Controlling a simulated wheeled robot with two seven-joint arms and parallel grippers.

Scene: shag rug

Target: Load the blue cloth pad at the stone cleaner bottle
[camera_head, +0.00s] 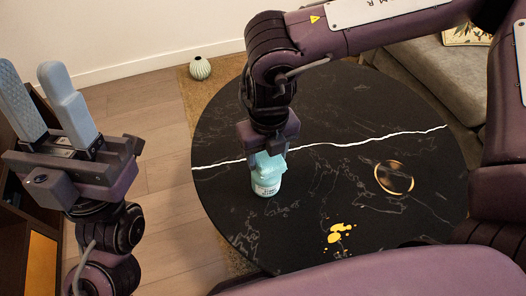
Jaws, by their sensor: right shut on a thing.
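The stone cleaner bottle (267,186), pale blue with a small printed label, stands on the round black table. My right gripper (268,150) points down directly above it and is shut on the blue cloth pad (270,162). The pad is at the top of the bottle and seems to touch it; the similar colours make the border hard to see. The gripper hides the bottle's top and most of the pad. My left gripper (45,103) is raised at the left, clear of the table, with its two pale fingers apart and nothing between them.
The black marble table (330,120) has a yellow spill (338,234) near its front and a round gold-rimmed dish (394,178) at the right. A small ribbed vase (200,68) stands beyond the table. A sofa (435,75) is at the back right.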

